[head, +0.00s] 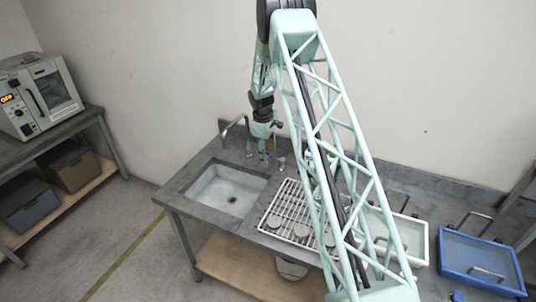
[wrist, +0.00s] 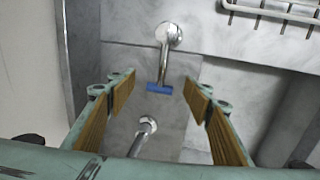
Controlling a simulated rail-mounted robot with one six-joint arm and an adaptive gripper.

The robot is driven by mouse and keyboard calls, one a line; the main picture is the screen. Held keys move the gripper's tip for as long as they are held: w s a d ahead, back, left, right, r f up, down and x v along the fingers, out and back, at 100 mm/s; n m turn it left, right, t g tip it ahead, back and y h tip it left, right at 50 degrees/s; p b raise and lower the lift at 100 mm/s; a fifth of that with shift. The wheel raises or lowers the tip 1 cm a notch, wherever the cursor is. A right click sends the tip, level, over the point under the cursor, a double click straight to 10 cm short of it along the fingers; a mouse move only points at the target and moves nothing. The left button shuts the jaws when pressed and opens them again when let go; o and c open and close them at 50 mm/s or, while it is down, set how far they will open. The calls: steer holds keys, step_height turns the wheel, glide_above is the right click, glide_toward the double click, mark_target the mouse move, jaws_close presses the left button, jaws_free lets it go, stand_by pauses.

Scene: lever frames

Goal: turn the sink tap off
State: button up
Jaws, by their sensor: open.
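The sink (head: 228,190) is a pale basin set in a grey counter, with a chrome curved tap spout (head: 236,127) at its back edge. In the wrist view, a chrome lever (wrist: 164,60) with a blue crosspiece (wrist: 159,88) at its end stands out from a round base. A shorter chrome part (wrist: 146,128) lies below it. My gripper (head: 263,157) is over the counter behind the sink; in the wrist view it is open (wrist: 161,86), with the blue end showing between its two fingers. Whether they touch the lever, I cannot tell. I cannot make out running water.
A white wire rack (head: 285,212) with several round items lies right of the sink. A pale tray (head: 405,235) and a blue tray (head: 480,262) are further right. A bottle (head: 309,159) stands near my arm. The machine (head: 38,95) is far left.

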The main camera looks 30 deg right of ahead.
step_height(320, 180, up, 12)
steer(key=s+a, duration=0.1)
steer(key=a, duration=0.1)
steer(key=shift+s+f, duration=0.15)
steer(key=shift+f, duration=0.05)
stand_by(0.5)
steer(key=shift+r, duration=0.1)
stand_by(0.5)
